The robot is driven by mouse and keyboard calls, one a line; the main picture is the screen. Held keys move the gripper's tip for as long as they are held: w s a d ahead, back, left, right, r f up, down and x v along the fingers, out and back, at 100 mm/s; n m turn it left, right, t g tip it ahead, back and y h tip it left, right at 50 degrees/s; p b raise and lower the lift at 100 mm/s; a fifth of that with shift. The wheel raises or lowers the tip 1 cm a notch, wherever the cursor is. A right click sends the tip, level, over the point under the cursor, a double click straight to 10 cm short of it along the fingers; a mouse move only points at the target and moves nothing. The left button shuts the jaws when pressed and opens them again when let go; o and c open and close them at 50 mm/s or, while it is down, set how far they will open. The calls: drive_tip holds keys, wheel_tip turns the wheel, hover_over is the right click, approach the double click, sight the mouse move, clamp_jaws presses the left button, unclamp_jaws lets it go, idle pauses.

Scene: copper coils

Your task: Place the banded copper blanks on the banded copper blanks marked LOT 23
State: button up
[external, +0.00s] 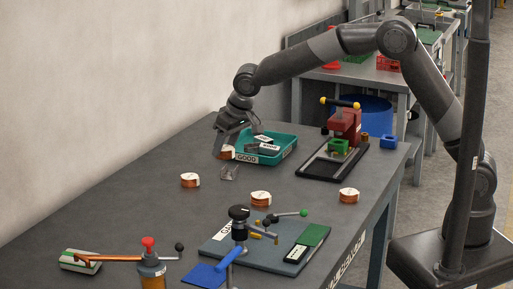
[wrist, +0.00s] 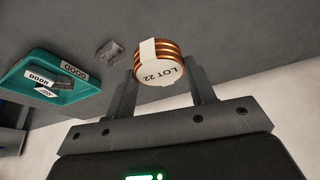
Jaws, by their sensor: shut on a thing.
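My gripper (external: 227,147) is shut on a round banded copper blank (external: 226,154), held near the left side of the teal tray. In the wrist view this copper blank (wrist: 158,50), with orange-brown bands and a white top reading LOT 22, sits between the fingers. Three similar copper blanks with white tops stand apart on the bench: one at left (external: 190,180), one at centre (external: 260,198) and one at right (external: 349,196). Their lot numbers are too small to read, so I cannot tell which is LOT 23.
A teal tray (external: 288,153) marked GOOD holds dark labelled pieces. A small clear block (external: 229,173) lies beside it. A red press (external: 346,125) stands behind right. A fixture plate (external: 222,246) with clamps is in front. The bench between the left and centre blanks is clear.

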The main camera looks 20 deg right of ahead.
drive_tip(key=s+d+r, duration=0.1)
drive_tip(key=s+d, duration=0.1)
drive_tip(key=d, duration=1.7)
hover_over(257, 193)
drive_tip(key=s, duration=0.2)
drive_tip(key=f, duration=0.4)
drive_tip(key=d+f, duration=0.1)
drive_tip(key=f, duration=0.2)
drive_tip(key=shift+w, duration=0.2)
drive_tip(key=shift+f, duration=2)
drive_tip(key=shift+f, duration=0.1)
drive_tip(key=o, duration=1.1)
drive_tip(key=v, duration=1.2)
